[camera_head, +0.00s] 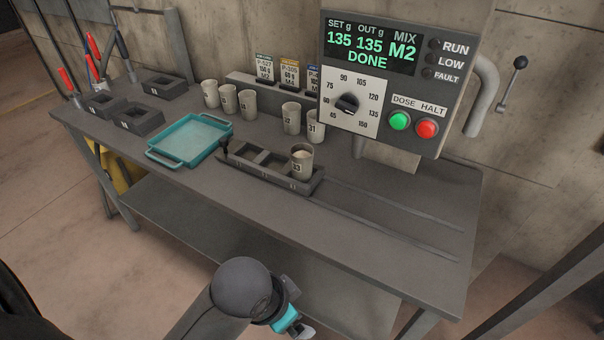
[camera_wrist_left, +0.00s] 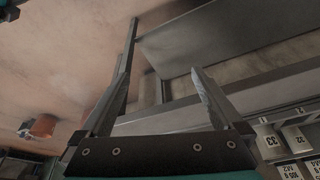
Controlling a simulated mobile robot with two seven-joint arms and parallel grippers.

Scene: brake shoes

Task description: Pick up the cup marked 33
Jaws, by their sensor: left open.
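The cup marked 33 (camera_head: 302,163) stands upright in the right-hand slot of a dark slotted holder (camera_head: 262,180) on the bench, with pale material inside. My left gripper (camera_head: 303,330) is low at the bottom of the head view, in front of the bench and well apart from the cup. In the left wrist view my left gripper (camera_wrist_left: 165,95) is open, with nothing between its fingers. A cup with a label that seems to read 33 (camera_wrist_left: 268,142) shows at that view's right edge. My right gripper is not in view.
Cups marked 32 (camera_head: 291,119) and 31 (camera_head: 315,127) stand behind the holder, with several more cups further left. A teal tray (camera_head: 190,140) lies left of the holder. A control panel (camera_head: 385,80) rises behind, reading DONE. The bench's right front is clear.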

